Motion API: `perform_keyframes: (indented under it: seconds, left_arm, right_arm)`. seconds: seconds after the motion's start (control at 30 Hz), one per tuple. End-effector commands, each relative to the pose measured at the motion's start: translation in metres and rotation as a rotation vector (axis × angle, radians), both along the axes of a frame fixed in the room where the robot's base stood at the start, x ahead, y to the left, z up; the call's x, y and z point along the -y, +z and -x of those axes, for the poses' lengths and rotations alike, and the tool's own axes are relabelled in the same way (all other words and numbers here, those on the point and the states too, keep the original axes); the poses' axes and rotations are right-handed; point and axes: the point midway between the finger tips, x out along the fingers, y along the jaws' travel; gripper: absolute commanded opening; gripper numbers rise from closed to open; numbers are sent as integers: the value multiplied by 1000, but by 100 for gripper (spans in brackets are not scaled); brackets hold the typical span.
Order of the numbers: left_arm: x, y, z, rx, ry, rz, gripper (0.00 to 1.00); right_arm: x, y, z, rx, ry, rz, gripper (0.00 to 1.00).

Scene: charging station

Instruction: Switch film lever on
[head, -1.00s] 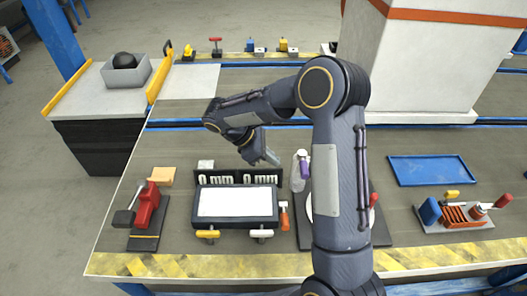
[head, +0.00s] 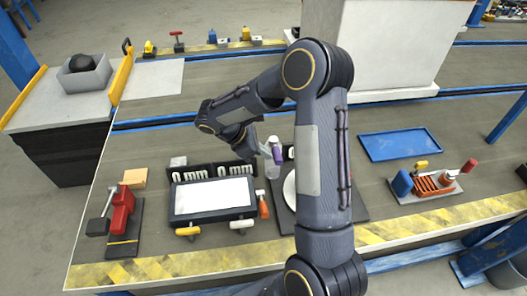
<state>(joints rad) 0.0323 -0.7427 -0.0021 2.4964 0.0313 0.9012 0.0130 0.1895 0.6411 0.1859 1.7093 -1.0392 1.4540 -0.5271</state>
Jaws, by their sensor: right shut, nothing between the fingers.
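No label marks any part as the film lever, so I cannot tell which one it is. A screen box (head: 213,199) with a blank white face has a yellow handle (head: 188,231) and a white handle (head: 241,224) at its front. An orange-red handle (head: 262,204) stands at its right side. My right gripper (head: 267,153) is shut and empty, above the area behind the screen box's right end, beside a purple-topped clear bottle (head: 273,168) in the picture. I cannot tell whether they touch. My left gripper is not in view.
A red clamp (head: 121,212) with a black handle stands at the left. A round white plate (head: 290,190) is partly hidden behind my right arm. A blue tray (head: 399,145) and a tool holder (head: 425,186) lie at the right. A large white block (head: 380,50) stands behind.

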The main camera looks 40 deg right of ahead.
Motion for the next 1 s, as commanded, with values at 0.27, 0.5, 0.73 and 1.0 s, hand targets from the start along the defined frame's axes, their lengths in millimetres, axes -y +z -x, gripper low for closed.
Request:
perform_keyframes:
  seconds: [0.27,0.5,0.73,1.0]
  left_arm:
    - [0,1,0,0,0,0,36]
    - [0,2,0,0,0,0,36]
    - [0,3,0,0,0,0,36]
    - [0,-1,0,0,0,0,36]
  right_arm:
    - [2,0,3,-2,53,0,0]
    - [3,0,7,-2,111,-1,0]
    - [9,1,16,-2,254,0,0]
    - [23,-1,28,-1,508,0,0]
